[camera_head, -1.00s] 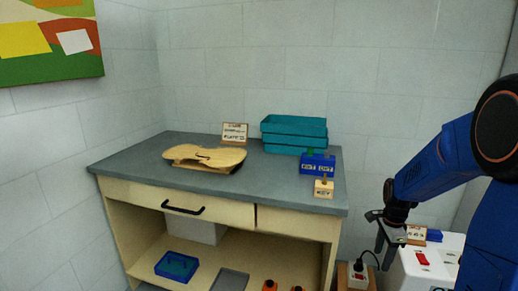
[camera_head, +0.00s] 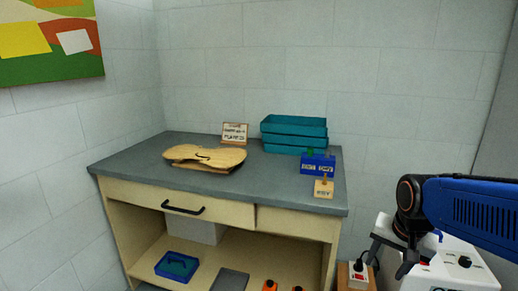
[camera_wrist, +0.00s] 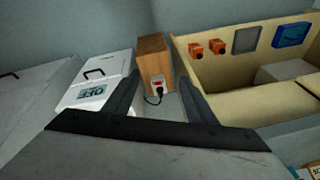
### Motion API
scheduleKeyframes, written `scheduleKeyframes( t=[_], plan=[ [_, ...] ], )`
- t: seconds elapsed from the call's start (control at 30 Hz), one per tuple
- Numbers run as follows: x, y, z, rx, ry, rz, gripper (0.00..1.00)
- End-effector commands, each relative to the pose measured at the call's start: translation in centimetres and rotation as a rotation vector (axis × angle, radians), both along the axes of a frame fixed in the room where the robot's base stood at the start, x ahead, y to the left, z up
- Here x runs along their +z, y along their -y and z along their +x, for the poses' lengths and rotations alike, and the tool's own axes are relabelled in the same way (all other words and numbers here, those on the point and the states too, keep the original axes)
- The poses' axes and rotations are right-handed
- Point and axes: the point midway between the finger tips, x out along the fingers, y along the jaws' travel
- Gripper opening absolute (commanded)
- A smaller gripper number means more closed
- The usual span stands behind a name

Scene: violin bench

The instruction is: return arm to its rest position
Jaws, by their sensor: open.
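My gripper (camera_head: 388,261) is at the right in the head view, in front of a white box with a control panel. Its two fingers are apart and nothing is between them. In the wrist view the fingers (camera_wrist: 157,97) also stand apart and empty, with a power socket and plug beyond them. My blue arm reaches in from the right edge.
The grey-topped bench (camera_head: 270,181) holds a wooden violin body (camera_head: 205,157), teal trays (camera_head: 294,134), a blue block holder (camera_head: 318,164) and a small sign (camera_head: 235,133). A blue tray (camera_head: 177,266) lies on the lower shelf. The white box (camera_head: 455,268) stands close to my gripper.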

Motion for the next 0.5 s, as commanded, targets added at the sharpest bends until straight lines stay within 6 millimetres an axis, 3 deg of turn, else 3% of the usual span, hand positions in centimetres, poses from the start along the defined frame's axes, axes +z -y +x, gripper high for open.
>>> scheduleKeyframes(
  t=[0.3,0.5],
  plan=[
    [1.6,-2.2,-6.8,0.343,0.078,-0.099,0.51],
    [1.7,-3.0,-10.0,0.514,0.112,-0.156,0.51]
  ],
)
